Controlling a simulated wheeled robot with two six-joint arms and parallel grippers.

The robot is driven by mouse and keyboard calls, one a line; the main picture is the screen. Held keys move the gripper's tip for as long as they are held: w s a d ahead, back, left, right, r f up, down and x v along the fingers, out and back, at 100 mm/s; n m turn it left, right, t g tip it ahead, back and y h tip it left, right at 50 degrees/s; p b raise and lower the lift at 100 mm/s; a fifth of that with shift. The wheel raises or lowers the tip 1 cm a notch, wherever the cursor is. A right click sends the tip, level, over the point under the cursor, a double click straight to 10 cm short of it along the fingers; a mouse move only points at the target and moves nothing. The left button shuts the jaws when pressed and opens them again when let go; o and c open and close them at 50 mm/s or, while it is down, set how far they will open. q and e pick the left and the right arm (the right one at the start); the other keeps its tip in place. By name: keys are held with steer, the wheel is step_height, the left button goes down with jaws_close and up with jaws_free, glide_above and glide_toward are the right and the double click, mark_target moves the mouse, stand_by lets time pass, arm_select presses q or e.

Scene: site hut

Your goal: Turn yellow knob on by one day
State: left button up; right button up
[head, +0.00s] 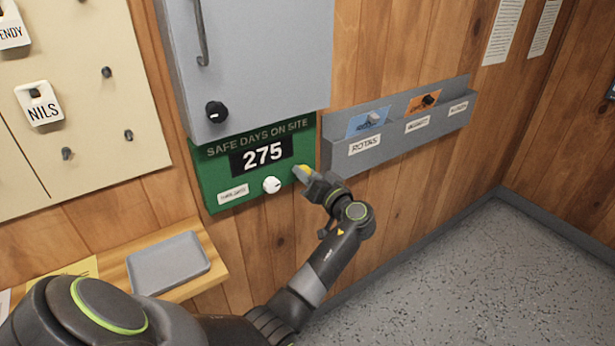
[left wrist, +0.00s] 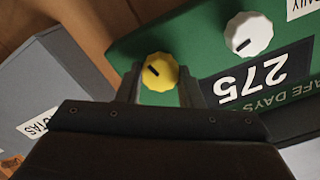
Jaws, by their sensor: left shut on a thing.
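The green safe-days board (head: 211,181) hangs on the wood wall and its display (head: 263,154) reads 275. The yellow knob (head: 302,173) is at the board's lower right, mostly hidden by my left gripper (head: 305,175) in the head view. In the left wrist view the yellow knob (left wrist: 160,72) sits between the two fingers of my left gripper (left wrist: 161,88), which is shut on it. A dark pointer mark shows on the knob's face. A white knob (head: 272,185) is beside it on the board and also shows in the left wrist view (left wrist: 249,34). My right gripper is not in view.
A grey cabinet (head: 270,60) with a black knob (head: 216,111) is just above the board. A grey wall rack (head: 390,145) holding cards is close to the right. A shelf with a grey tray (head: 168,264) is below left. A key board (head: 75,100) hangs at left.

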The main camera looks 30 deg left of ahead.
arm_select(q)
steer(key=shift+m, duration=1.2)
steer(key=shift+w, duration=0.1)
steer(key=o, duration=1)
steer(key=shift+c, duration=0.2)
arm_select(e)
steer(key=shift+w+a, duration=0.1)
arm_select(q)
steer(key=shift+f, duration=0.1)
